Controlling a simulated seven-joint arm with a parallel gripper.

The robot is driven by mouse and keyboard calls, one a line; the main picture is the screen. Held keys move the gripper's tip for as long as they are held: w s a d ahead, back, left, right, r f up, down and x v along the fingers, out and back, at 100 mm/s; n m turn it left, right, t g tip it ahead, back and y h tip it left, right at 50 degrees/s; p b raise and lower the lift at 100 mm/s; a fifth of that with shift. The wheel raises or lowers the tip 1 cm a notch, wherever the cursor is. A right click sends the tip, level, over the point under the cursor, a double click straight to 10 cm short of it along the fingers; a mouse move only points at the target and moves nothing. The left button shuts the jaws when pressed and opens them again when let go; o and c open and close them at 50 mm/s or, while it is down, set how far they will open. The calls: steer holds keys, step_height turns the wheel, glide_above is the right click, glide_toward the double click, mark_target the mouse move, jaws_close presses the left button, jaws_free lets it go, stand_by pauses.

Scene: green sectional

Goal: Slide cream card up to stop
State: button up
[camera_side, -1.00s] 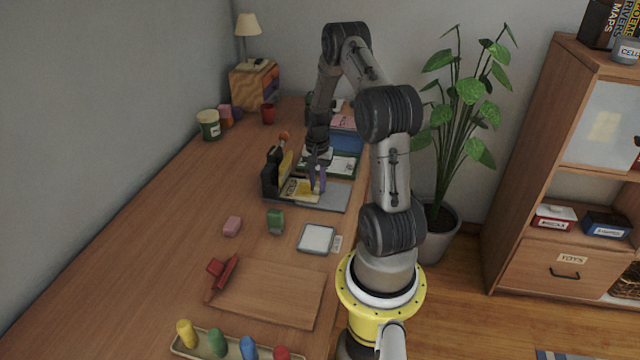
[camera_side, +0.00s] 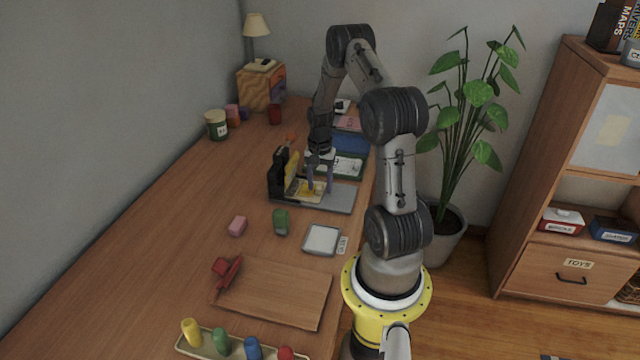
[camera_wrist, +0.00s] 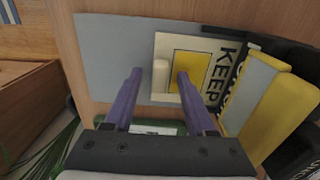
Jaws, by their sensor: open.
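The cream card (camera_wrist: 166,46), with a yellow rectangle and "KEEP" lettering at its right, lies flat on a grey plate (camera_wrist: 105,50). It also shows in the side view (camera_side: 304,194) on the plate (camera_side: 340,197). A small cream knob (camera_wrist: 160,78) stands up from the card. My gripper (camera_wrist: 159,74) is open, with its purple fingers on either side of the knob; whether they touch it I cannot tell. In the side view my gripper (camera_side: 320,184) is down over the card. The black stop (camera_side: 276,178) stands at the plate's left end, beside a yellow upright piece (camera_side: 291,170).
A green block (camera_side: 281,222), a pink block (camera_side: 238,226) and a white-topped tray (camera_side: 321,239) sit nearer the camera. Blue and green-edged items lie beyond the plate. A wooden board (camera_side: 275,292) lies in front. The desk left of the stop is mostly clear.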

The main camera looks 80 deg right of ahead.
steer(key=shift+r, duration=0.1)
step_height(320, 180, up, 14)
steer(key=w+a+r+n+t+h, duration=0.1)
steer(key=w+a+r+n+t, duration=0.15)
steer(key=w+a+r, duration=0.45)
steer(key=w+a+r+n+t+h, duration=0.1)
steer(key=w+a+r+n, duration=0.25)
steer(key=a+r, duration=0.6)
steer(key=s+a+r+n+t+y, duration=0.1)
steer(key=s+a+r+n, duration=0.2)
steer(key=a, duration=0.5)
steer(key=s+a+r+n+t, duration=0.1)
steer(key=s+a+n, duration=0.2)
steer(key=s+a, duration=0.3)
steer(key=s+a+f+n+y, duration=0.1)
steer(key=s+a+f+n, duration=0.4)
steer(key=s+n, duration=0.1)
steer(key=shift+s+a+f, duration=0.2)
steer(key=shift+s+f, duration=0.05)
steer(key=shift+s, duration=0.65)
